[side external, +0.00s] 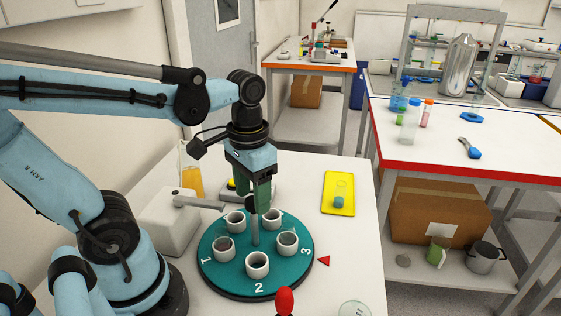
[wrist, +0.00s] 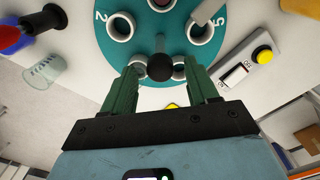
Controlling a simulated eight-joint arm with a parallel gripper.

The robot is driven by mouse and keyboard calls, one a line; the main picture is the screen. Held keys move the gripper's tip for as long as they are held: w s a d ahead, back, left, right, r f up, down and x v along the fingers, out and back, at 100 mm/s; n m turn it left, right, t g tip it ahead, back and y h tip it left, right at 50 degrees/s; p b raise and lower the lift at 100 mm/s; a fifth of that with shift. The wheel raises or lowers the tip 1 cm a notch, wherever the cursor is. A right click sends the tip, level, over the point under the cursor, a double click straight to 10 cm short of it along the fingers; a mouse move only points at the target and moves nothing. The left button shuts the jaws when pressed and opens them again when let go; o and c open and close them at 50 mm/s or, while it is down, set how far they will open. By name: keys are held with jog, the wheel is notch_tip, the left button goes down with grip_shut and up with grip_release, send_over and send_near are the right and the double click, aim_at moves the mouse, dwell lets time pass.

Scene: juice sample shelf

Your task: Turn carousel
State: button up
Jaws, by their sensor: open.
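The carousel (side external: 290,272) is a round teal disc on the white table, with several white cups around a central post. The numbers 1, 2 and 3 show on its near side. A red triangle marker (side external: 323,260) lies on the table by its right edge, near the 3. A black ball knob (wrist: 160,67) tops the post. My gripper (side external: 261,207) points down over the disc's middle, at the knob. In the wrist view its green fingers (wrist: 162,74) are apart, one on each side of the knob, with visible gaps. The fingers hide part of the far cups.
A white box (side external: 165,226) with a rod reaching over the carousel stands at the left. Behind is a device with a yellow button (wrist: 264,55). A yellow tray (side external: 330,208) with a small vial sits at back right. A red knob (side external: 285,300) stands in front.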

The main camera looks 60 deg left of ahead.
jog(key=shift+f, duration=0.45)
grip_shut()
